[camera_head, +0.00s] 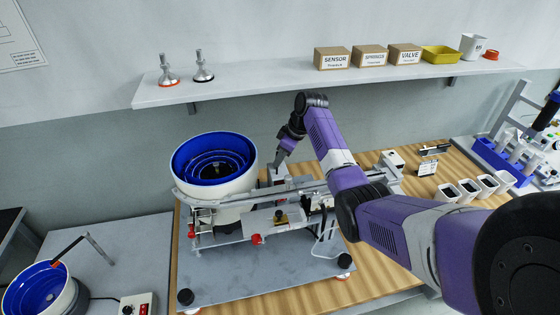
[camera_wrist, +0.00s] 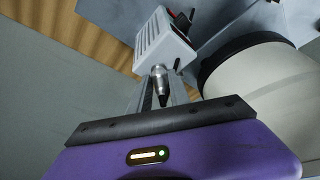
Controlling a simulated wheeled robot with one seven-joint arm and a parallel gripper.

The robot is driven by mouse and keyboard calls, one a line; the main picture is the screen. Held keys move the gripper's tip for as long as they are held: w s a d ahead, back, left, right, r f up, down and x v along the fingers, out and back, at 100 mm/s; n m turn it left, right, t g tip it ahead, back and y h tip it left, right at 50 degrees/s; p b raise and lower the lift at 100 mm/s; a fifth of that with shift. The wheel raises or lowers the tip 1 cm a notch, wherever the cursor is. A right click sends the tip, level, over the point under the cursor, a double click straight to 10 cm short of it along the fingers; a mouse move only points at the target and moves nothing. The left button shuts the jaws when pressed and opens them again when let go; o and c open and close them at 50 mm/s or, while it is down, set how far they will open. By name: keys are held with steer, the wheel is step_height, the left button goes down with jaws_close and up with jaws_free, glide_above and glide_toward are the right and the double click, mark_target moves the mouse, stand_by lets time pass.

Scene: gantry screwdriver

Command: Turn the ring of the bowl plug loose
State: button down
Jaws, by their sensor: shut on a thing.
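The bowl plug (camera_wrist: 159,77) shows in the wrist view as a small silver metal cylinder with a dark tip, in line with a white slotted box (camera_wrist: 163,43). My gripper (camera_wrist: 161,88) is shut on the plug's ring, with a grey finger on each side of it. The ring's own edges are too small to make out. In the head view my gripper (camera_head: 275,169) reaches down just right of the blue-lined bowl feeder (camera_head: 248,182). The plug is hidden there behind the feeder's rail and my gripper.
The bowl's pale wall (camera_wrist: 262,85) is close to the right of my gripper. A metal rail (camera_head: 300,187) runs right from the bowl. A shelf (camera_head: 280,85) with labelled boxes (camera_head: 333,58) is above and behind.

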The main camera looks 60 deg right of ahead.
steer(key=shift+n, duration=0.3)
steer(key=c, duration=1.2)
jaws_free()
steer(key=shift+b+v, duration=0.8)
steer(key=shift+v, duration=3.15)
